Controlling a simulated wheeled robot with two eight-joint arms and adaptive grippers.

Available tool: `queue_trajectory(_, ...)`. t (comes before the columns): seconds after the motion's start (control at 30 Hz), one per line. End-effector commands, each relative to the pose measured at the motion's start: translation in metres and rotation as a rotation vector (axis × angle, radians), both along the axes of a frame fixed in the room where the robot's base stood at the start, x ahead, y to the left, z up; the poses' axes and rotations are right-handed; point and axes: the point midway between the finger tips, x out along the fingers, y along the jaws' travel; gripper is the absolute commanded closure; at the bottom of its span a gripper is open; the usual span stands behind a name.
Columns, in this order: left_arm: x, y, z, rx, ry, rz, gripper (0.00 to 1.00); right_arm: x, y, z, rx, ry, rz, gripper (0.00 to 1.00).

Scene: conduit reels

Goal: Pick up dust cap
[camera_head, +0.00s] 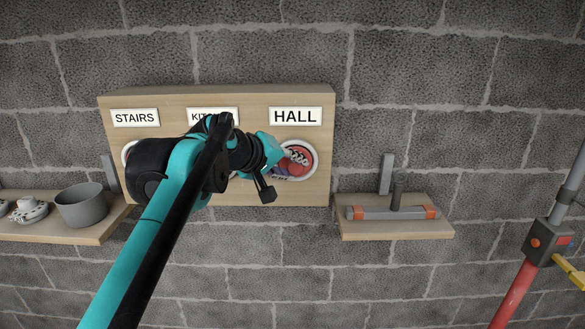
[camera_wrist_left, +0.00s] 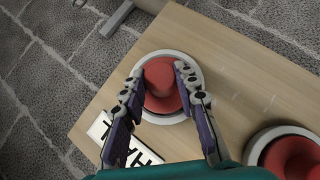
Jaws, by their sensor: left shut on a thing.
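The red dust cap (camera_wrist_left: 160,78) with a raised round knob sits in a white ring under the HALL label (camera_head: 295,116). It also shows in the head view (camera_head: 297,168), partly covered by my fingers. My left gripper (camera_head: 287,163) reaches the board from the left. In the left wrist view my left gripper's fingers (camera_wrist_left: 157,80) are on both sides of the knob and shut on it. The cap appears to be inside its ring. A second red cap (camera_wrist_left: 296,158) in a white ring lies at the lower right of the wrist view. My right gripper is not in view.
A wooden board (camera_head: 235,97) with several labels hangs on the grey block wall. A left shelf (camera_head: 85,235) bears a grey pot (camera_head: 82,206) and white parts. A right shelf (camera_head: 400,229) bears a grey bar with orange ends (camera_head: 385,213). A red and grey pole (camera_head: 513,295) stands right.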

Motion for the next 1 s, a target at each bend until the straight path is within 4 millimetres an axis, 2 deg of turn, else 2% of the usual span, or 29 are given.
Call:
queue_trajectory(0.07,-0.008,0.000,0.007,-0.001,0.000,-0.001,0.90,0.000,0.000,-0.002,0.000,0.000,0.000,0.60)
queue_trajectory(0.17,-0.025,-0.001,0.016,-0.001,0.000,-0.001,0.97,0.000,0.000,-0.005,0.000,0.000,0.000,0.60)
queue_trajectory(0.5,-0.098,0.000,0.054,0.000,0.000,-0.002,0.97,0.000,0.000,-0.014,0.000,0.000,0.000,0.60)
queue_trajectory(0.6,-0.115,-0.001,0.063,0.000,0.000,-0.002,0.97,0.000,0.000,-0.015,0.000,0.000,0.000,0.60)
queue_trajectory(0.8,-0.134,0.000,0.072,0.000,0.001,-0.001,0.97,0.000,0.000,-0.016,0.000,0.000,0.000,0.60)
queue_trajectory(1.0,-0.145,0.000,0.074,0.001,0.000,-0.001,0.97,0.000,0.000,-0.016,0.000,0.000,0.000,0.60)
